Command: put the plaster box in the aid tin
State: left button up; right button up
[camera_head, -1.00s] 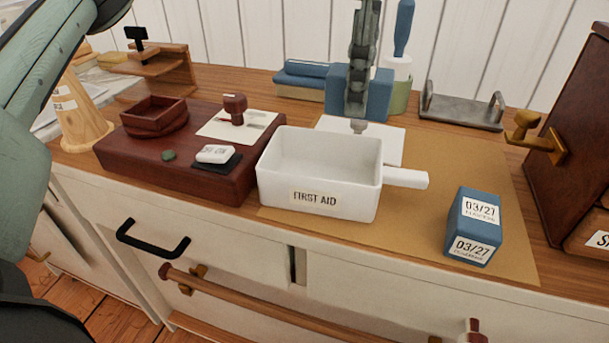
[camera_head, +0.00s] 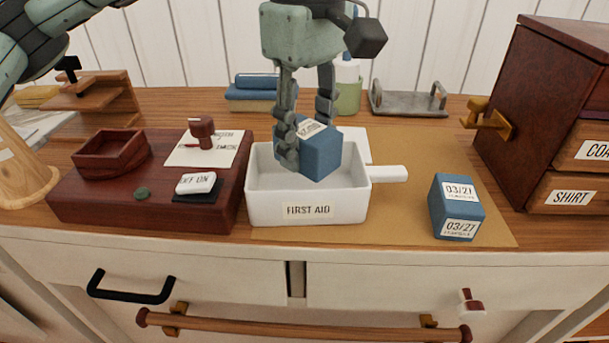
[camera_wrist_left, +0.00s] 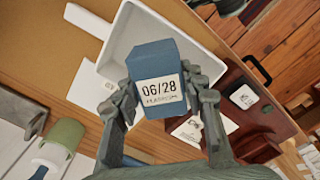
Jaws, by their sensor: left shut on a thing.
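My left gripper (camera_head: 306,146) is shut on a blue plaster box (camera_head: 322,156) and holds it tilted over the opening of the white aid tin (camera_head: 267,210), marked FIRST AID. The box's lower end overlaps the tin's inside in the head view; I cannot tell how far it is below the rim. In the left wrist view the held box (camera_wrist_left: 150,58) shows a 06/28 label between the fingers, with the tin (camera_wrist_left: 118,40) behind it. A second blue box (camera_head: 457,208), labelled 03/27, stands on the mat right of the tin. My right gripper is out of view.
A dark red wooden block (camera_head: 100,205) with a tray, stamp and eraser stands close left of the tin. The tin's white handle (camera_head: 388,174) points right. A brown cabinet (camera_head: 535,110) stands at the right. A grey metal rack (camera_head: 408,100) is at the back.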

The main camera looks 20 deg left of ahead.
aim_at(306, 173)
pick_arm(q)
jog(key=shift+f, duration=2.7)
jog(key=shift+f, duration=0.1)
jog(key=o, duration=1.2)
jog(key=shift+c, duration=0.2)
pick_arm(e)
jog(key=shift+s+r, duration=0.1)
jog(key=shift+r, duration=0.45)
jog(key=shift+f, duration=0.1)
